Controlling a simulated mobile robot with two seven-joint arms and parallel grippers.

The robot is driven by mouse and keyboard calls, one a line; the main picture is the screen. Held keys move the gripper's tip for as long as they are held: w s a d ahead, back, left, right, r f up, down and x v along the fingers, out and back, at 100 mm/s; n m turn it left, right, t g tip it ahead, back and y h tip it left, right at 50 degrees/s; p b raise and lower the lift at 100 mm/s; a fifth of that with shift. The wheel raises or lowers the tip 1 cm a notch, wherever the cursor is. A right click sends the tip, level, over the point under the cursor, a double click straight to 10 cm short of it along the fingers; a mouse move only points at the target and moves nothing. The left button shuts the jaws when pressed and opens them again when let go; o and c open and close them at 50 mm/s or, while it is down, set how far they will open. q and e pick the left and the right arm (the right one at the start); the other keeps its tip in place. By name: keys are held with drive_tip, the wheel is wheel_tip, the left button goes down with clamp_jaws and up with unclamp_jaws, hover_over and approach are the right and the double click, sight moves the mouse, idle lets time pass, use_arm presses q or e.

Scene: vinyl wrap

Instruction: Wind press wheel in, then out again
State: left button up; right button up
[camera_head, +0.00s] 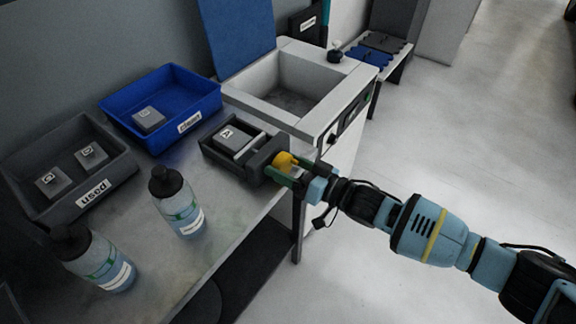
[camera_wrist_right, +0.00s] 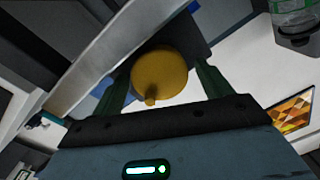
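The yellow press wheel (camera_head: 284,161) sits on the right end of the dark grey press (camera_head: 262,157) at the table's edge. A grey block (camera_head: 229,135) with a letter label lies in the press beside a light plate. My right gripper (camera_head: 287,168) is at the wheel with its green fingers on either side. In the right wrist view, the yellow wheel (camera_wrist_right: 160,72), with a small knob, shows between the spread fingers (camera_wrist_right: 166,80). A gap shows at the right finger; contact at the left finger is unclear. My left gripper is out of view.
A blue bin (camera_head: 205,103) holding one block and a grey bin (camera_head: 118,150) labelled "used" holding two blocks stand left. Two bottles (camera_head: 178,205) (camera_head: 98,262) stand at the front. A sink-like basin (camera_head: 318,85) is behind the press. Open floor lies right.

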drive_tip(key=c, duration=0.9)
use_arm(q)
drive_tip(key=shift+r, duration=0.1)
use_arm(e)
drive_tip(key=shift+n, duration=0.4)
drive_tip(key=n+p, duration=0.1)
drive_tip(key=n, duration=0.2)
drive_tip(key=shift+r+n, duration=0.1)
drive_tip(key=shift+n, duration=0.2)
drive_tip(key=n, duration=0.2)
drive_tip(key=shift+n+p, duration=0.3)
drive_tip(key=shift+p, duration=0.1)
drive_tip(key=n+p, duration=0.1)
drive_tip(key=n, duration=0.3)
drive_tip(key=shift+s+a+h, duration=0.1)
drive_tip(key=shift+s+h, duration=0.05)
drive_tip(key=shift+h, duration=0.25)
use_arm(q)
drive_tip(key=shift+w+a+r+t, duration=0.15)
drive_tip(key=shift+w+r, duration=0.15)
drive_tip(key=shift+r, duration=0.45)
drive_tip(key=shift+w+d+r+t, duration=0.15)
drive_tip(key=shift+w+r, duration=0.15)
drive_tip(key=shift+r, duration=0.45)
use_arm(e)
drive_tip(key=shift+n, duration=0.9)
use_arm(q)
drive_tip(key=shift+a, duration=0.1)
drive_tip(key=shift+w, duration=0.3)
